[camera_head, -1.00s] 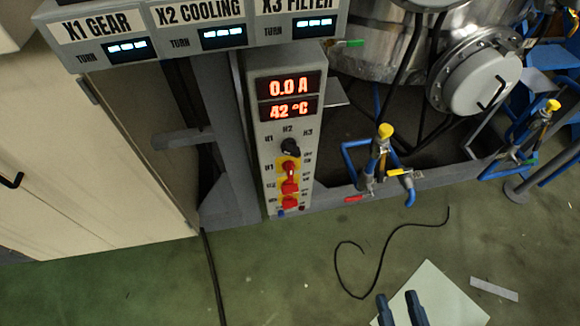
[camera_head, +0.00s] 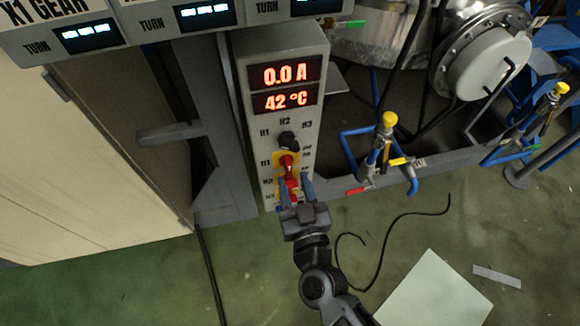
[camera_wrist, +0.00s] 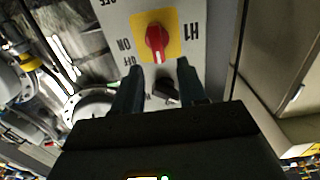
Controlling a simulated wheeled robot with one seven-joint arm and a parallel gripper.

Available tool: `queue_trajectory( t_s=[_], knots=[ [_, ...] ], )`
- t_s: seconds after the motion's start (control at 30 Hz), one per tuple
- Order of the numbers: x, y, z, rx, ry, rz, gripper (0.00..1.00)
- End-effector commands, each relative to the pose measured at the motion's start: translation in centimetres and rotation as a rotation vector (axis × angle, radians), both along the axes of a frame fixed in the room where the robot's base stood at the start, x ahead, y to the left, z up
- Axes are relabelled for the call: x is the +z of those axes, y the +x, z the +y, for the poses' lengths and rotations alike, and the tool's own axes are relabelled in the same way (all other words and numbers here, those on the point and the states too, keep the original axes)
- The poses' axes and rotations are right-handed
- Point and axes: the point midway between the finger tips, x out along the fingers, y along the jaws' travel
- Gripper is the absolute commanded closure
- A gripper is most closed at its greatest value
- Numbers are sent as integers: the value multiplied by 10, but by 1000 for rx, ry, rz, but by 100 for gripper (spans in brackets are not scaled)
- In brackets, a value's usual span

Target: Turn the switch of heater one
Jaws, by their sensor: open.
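The heater one switch (camera_head: 288,168) is a red rotary knob on a yellow plate, labelled H1, on the grey control panel (camera_head: 309,119). In the wrist view this switch (camera_wrist: 155,39) shows clearly beside the letters H1, with ON and OFF marks. My gripper (camera_head: 293,187) is in front of the lower panel, jaws apart, and hides part of the lower red switches. In the wrist view my gripper (camera_wrist: 160,71) has its two fingertips close to the H1 switch in the picture. Nothing is held. I cannot tell the gap to the panel.
A black selector knob (camera_head: 287,141) sits above the H1 switch. Displays above it read 0.0 A and 42 °C. Yellow-capped valves on blue pipes (camera_head: 388,120) stand to the right. A black cable (camera_head: 383,255) lies on the green floor.

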Motion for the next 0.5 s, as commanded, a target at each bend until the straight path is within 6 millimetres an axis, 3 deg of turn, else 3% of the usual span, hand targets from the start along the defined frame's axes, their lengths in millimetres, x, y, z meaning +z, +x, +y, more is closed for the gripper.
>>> queue_trajectory(
  t_s=[0.2, 0.5],
  knots=[
    [-1, 31, 8, -1, 0, -2, 58],
    [0, 43, 12, 0, 0, 0, 58]
  ],
)
